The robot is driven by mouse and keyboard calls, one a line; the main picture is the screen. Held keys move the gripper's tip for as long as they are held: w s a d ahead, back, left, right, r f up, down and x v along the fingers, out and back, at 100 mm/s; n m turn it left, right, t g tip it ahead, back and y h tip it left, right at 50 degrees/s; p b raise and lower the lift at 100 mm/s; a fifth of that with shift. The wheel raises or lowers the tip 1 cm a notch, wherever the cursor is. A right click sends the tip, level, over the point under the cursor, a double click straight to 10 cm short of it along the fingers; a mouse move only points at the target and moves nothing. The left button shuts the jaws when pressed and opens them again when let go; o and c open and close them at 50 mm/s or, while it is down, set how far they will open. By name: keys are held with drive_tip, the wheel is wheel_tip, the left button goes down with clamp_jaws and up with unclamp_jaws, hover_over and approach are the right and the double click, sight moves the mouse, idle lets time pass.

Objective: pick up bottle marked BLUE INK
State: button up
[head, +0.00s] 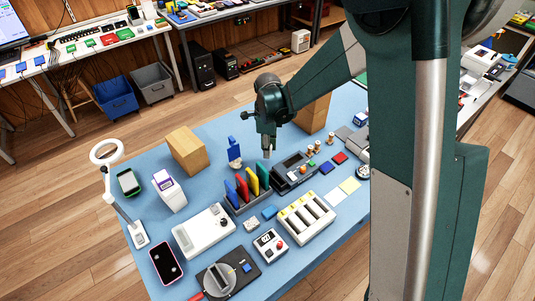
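A small bottle (234,154) with a blue top and a whitish band stands upright on the blue table top, left of my gripper. Its lettering is too small to read, so I cannot confirm that it is marked BLUE INK. My gripper (267,152) points down over the table, just right of the bottle and apart from it in the picture. It is behind the rack of coloured plates. The fingers are small and seen from behind the arm, so their opening does not show. I see nothing held in them.
A wooden block (187,150) stands left of the bottle, and another (313,113) is behind my gripper. A rack (240,206) with coloured plates is in front. A dark device (294,172) lies to the right. Bare blue table shows behind the bottle.

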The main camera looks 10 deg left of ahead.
drive_tip(key=shift+r, duration=2.35)
drive_tip(key=shift+r, duration=0.1)
